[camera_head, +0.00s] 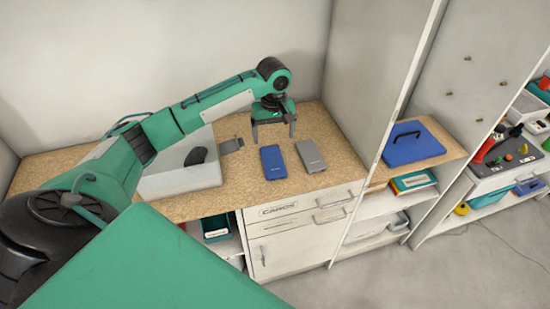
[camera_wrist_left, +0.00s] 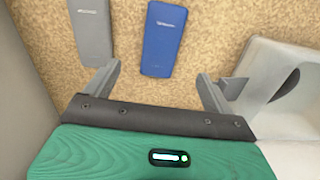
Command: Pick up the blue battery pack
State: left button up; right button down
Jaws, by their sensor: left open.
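The blue battery pack (camera_head: 273,162) lies flat on the speckled countertop (camera_head: 250,190), and it also shows at the top of the left wrist view (camera_wrist_left: 164,38). My left gripper (camera_head: 273,132) is open and empty above the counter, just behind the blue pack in the head view. In the left wrist view its two fingers (camera_wrist_left: 157,88) stand apart, with the blue pack ahead of the gap between them. A grey pack (camera_head: 311,156) lies beside the blue one, to its right in the head view and to its left in the wrist view (camera_wrist_left: 90,33). My right gripper is not seen.
A white box-like thing (camera_head: 180,178) with a dark mouse-like object (camera_head: 196,156) stands left of the packs. A tall panel (camera_head: 375,80) rises right of the counter. Beyond it, a shelf holds a blue case (camera_head: 412,148). Walls stand behind the counter.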

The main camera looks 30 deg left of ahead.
aim_at(273, 160)
pick_arm(q)
notch_tip(273, 160, down, 3)
jog(key=shift+f+p, duration=0.2)
jog(key=shift+p, duration=0.1)
notch_tip(273, 160, down, 3)
jog(key=shift+p, duration=0.6)
notch_tip(273, 160, down, 4)
jog(key=shift+a+r+p, duration=0.1)
jog(key=shift+r+p, duration=0.1)
jog(key=shift+p, duration=0.5)
jog(key=shift+f, duration=0.35)
jog(key=c, duration=1.2)
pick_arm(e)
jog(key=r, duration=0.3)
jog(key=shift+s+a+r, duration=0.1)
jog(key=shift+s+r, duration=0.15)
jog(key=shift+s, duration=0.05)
